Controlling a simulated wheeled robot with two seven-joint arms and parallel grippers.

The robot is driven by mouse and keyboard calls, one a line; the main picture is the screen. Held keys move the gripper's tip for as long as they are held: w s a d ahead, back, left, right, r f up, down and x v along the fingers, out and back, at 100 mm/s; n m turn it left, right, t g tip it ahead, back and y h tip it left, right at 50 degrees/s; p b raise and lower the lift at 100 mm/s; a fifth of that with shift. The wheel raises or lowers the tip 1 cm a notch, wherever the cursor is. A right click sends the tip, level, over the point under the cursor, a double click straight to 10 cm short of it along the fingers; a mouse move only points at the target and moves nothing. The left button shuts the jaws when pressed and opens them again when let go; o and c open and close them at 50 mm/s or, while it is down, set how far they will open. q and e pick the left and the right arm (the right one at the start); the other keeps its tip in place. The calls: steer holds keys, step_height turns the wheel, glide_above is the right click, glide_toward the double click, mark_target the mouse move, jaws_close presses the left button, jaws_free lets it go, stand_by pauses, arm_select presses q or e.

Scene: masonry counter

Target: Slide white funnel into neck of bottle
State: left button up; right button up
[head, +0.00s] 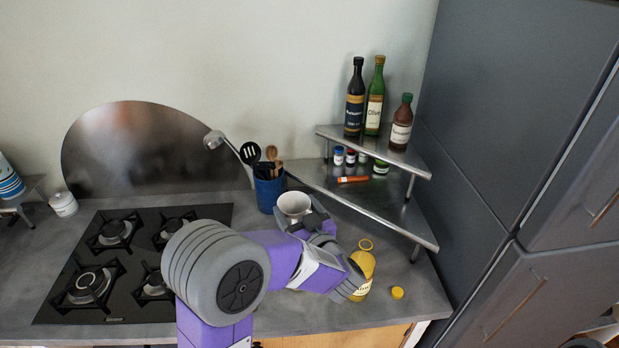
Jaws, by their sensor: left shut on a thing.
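The white funnel (294,204) is in the middle of the head view, wide mouth up, in front of the blue utensil pot. My left gripper (308,220) is shut on it, close to its right side. The funnel's lower part and spout are hidden by the gripper and arm. The bottle (364,266), yellow with a pale label, stands on the counter right of my left wrist, its ringed top facing up. My wrist hides part of its left side. The funnel is up and to the left of the bottle, apart from it. My right gripper is not in view.
A yellow cap (397,292) lies right of the bottle. A metal corner shelf (398,228) with dark and green bottles and small jars stands behind. The blue utensil pot (268,192) is behind the funnel. A gas hob (72,310) is at left, tall grey cabinets (490,140) at right.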

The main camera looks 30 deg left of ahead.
arm_select(q)
steer(key=shift+a+r, duration=0.1)
steer(key=shift+r, duration=0.15)
steer(key=shift+s, duration=0.35)
steer(key=shift+f, duration=0.15)
steer(key=shift+w+f+b, duration=0.1)
steer(key=shift+f+b, duration=2.05)
steer(key=shift+f, duration=0.65)
steer(key=shift+p, duration=0.35)
steer(key=shift+f+b, duration=1.6)
steer(key=shift+f, duration=0.45)
